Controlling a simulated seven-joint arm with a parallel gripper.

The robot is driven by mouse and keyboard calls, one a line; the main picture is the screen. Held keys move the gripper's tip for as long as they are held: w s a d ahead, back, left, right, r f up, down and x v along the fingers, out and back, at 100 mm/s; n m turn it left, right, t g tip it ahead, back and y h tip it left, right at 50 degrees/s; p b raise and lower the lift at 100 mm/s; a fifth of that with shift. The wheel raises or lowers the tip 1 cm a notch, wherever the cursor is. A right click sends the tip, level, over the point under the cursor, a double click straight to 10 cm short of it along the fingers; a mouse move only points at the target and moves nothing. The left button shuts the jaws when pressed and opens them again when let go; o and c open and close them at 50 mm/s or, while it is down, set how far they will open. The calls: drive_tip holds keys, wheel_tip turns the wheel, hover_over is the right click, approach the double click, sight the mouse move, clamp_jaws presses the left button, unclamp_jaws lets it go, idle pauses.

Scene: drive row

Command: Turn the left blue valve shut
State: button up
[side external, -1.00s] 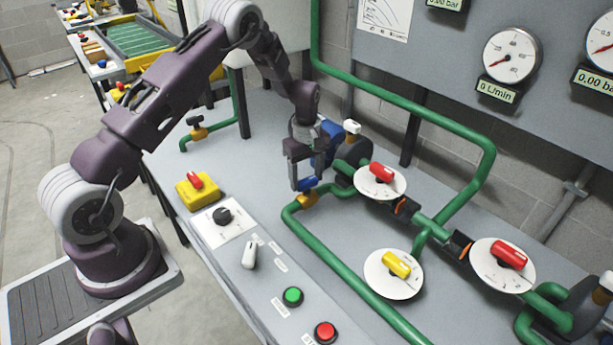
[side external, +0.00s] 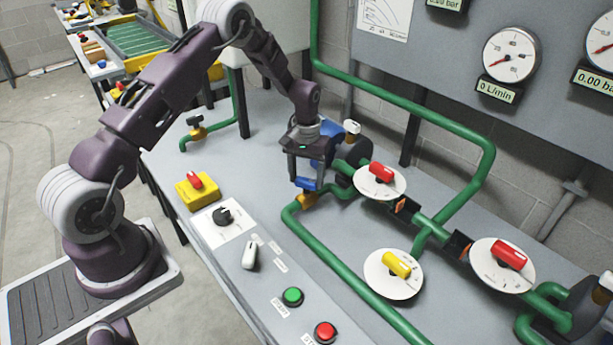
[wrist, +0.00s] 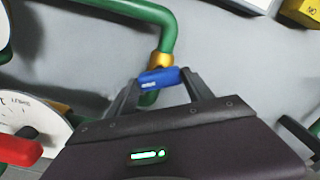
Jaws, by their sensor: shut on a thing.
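The left blue valve has a small blue handle (side external: 308,184) above a brass body (side external: 307,201) on the green pipe, at the left of the pipework. In the wrist view the blue handle (wrist: 158,77) lies nearly crosswise to the pipe, above the brass body (wrist: 161,60). My gripper (side external: 304,178) points down over the valve. In the wrist view my gripper (wrist: 160,84) has a finger at each end of the handle and is shut on it. The exact finger contact is partly hidden.
A blue pump (side external: 330,132) stands close behind my gripper. A dial with a red knob (side external: 381,173) is to the right, and one with a yellow knob (side external: 397,264) is in front. Green pipes (side external: 350,268) run across the bench.

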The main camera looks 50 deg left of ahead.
sight(307, 180)
drive_tip(key=m, duration=0.5)
drive_tip(key=shift+m, duration=0.3)
idle(0.4)
drive_tip(key=o, duration=1.4)
drive_tip(key=shift+c, duration=0.2)
wheel_tip(307, 180, up, 7)
drive_tip(key=shift+r, duration=0.1)
